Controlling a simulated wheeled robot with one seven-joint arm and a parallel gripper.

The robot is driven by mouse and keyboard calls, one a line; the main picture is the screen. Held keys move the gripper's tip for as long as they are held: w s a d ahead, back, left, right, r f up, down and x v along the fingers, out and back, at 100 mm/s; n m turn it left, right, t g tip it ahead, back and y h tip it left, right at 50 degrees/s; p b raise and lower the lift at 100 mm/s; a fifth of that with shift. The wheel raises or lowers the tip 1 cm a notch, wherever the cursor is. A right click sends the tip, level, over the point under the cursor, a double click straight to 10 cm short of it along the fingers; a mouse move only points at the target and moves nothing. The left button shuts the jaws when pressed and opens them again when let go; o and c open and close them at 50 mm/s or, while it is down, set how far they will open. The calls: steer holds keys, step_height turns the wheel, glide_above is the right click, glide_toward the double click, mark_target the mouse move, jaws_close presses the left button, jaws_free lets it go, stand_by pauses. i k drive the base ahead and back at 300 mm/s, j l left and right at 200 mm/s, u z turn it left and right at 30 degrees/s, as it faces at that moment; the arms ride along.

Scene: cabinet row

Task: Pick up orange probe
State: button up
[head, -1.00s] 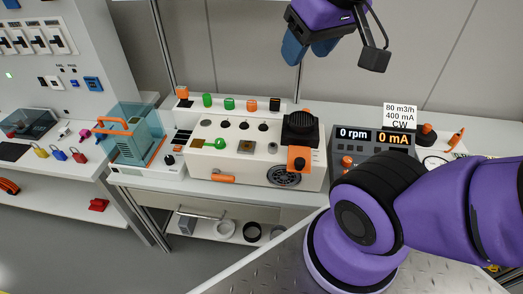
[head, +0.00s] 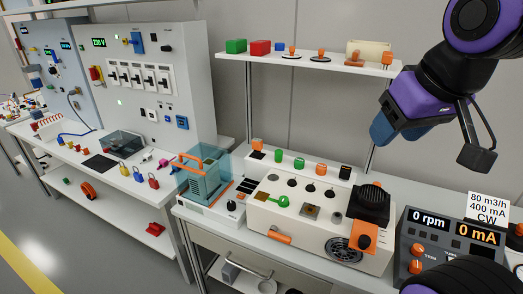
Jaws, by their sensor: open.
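No item in view is clearly the orange probe. One candidate is an orange rod-like piece (head: 279,236) at the front of the cream box (head: 320,221); it could be only a handle. Small orange-topped pieces (head: 292,50) and (head: 320,56) stand on the upper shelf, too small to identify. My gripper (head: 396,133) is open, with blue fingers pointing down and left. It appears empty, in the air above the back right of the cream box and right of the shelf posts.
A clear blue cover with an orange handle (head: 205,172) stands left of the cream box. The upper shelf (head: 320,65) and its posts are close to my gripper. A meter panel (head: 450,240) is at the right. Padlocks (head: 138,174) lie further left.

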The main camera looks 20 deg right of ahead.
mark_target(257, 144)
steer(key=i+j+z, duration=0.1)
steer(key=z, duration=0.45)
steer(key=i+j+z, duration=0.25)
steer(key=j, duration=0.25)
steer(key=j+z, duration=0.25)
steer(key=j, duration=0.2)
steer(key=i+j+z, duration=0.1)
steer(key=j+z, duration=0.15)
steer(key=j, duration=0.3)
steer(key=i+j, duration=0.1)
steer(key=j, duration=0.7)
steer(key=j+z, duration=0.1)
steer(key=j, duration=0.7)
steer(key=i, duration=0.05)
